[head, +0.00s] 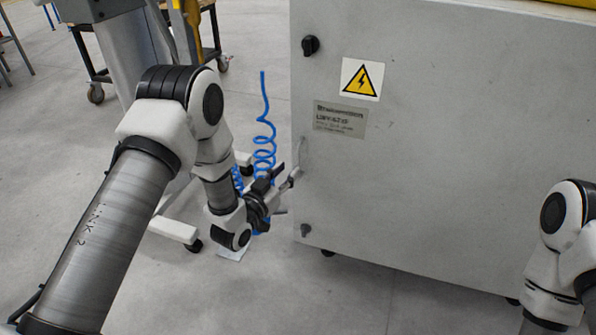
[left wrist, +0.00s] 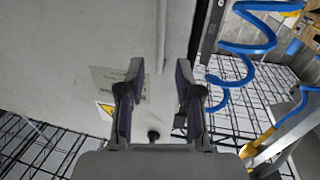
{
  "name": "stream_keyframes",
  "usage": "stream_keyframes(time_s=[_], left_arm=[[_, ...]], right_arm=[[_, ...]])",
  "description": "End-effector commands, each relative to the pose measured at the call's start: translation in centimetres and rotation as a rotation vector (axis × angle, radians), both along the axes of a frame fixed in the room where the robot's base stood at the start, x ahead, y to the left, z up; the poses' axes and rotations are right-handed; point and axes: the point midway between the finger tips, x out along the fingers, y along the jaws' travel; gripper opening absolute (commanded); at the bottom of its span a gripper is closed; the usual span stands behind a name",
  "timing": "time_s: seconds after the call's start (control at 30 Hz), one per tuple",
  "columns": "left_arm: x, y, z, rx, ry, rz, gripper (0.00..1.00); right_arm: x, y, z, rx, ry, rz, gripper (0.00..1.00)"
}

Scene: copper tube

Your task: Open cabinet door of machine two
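The grey cabinet door (head: 430,160) of the machine fills the right of the head view and looks closed. It has a black knob (head: 310,46) at the top left and a smaller dark latch (head: 306,230) low on the left edge. A slim pale bar handle (left wrist: 161,35) shows in the left wrist view, between the lines of the fingers. My left gripper (head: 284,189) is at the door's left edge. In the left wrist view its fingers (left wrist: 158,85) are apart, with clear space on both sides of the handle. My right gripper is out of view.
A yellow warning sign (head: 362,79) and a grey label (head: 341,119) are on the door. A blue coiled hose (head: 264,145) hangs just left of the cabinet, near my left gripper. A wheeled cart (head: 203,50) stands behind. Grey floor is open below.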

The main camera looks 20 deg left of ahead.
Motion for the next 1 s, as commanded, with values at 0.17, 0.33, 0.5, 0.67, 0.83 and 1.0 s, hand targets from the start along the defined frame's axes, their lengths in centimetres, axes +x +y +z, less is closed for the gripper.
stream_keyframes(time_s=[0.17,0.33,0.5,0.67,0.83,1.0], left_arm=[[3.3,-0.9,0.0,0.001,-0.002,-0.002,0.34],[5.9,-1.4,0.0,0.0,0.0,0.0,0.34],[6.5,-1.6,0.1,-0.001,0.002,0.001,0.34],[6.5,-1.5,0.1,0.0,0.003,0.001,0.24],[6.4,-1.5,0.1,0.0,0.003,0.001,0.0],[6.4,-1.5,0.1,0.0,0.003,0.001,0.0]], right_arm=[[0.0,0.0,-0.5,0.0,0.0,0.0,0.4],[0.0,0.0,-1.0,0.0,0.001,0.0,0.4],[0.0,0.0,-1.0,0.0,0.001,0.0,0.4],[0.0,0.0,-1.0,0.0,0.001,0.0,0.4],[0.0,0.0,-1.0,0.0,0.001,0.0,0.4],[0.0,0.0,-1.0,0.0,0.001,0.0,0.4]])
